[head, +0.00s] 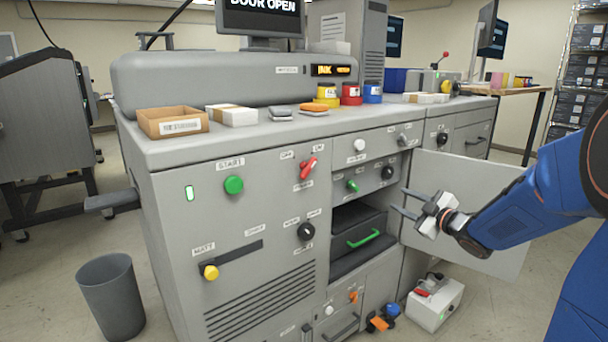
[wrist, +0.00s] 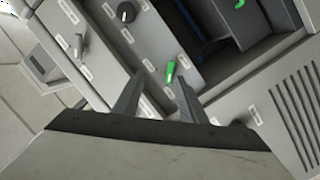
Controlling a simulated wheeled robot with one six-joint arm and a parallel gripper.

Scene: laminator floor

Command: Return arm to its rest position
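My blue arm reaches in from the right in the head view. My gripper (head: 408,203) is open and empty, its two fingers apart in front of the open compartment and the open door (head: 478,190). In the wrist view my gripper (wrist: 155,92) also shows open, with the fingers pointing toward the panel. A green lever (wrist: 171,72) appears between and beyond the fingertips there; I see nothing held. In the head view the green lever (head: 353,186) sits on the panel left of my gripper.
The grey machine (head: 220,156) fills the middle. Inside its open bay is a dark drawer with a green handle (head: 363,239). A white box (head: 435,304) stands on the floor below the door, and a grey bin (head: 111,298) at left. A screen reads "DOOR OPEN".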

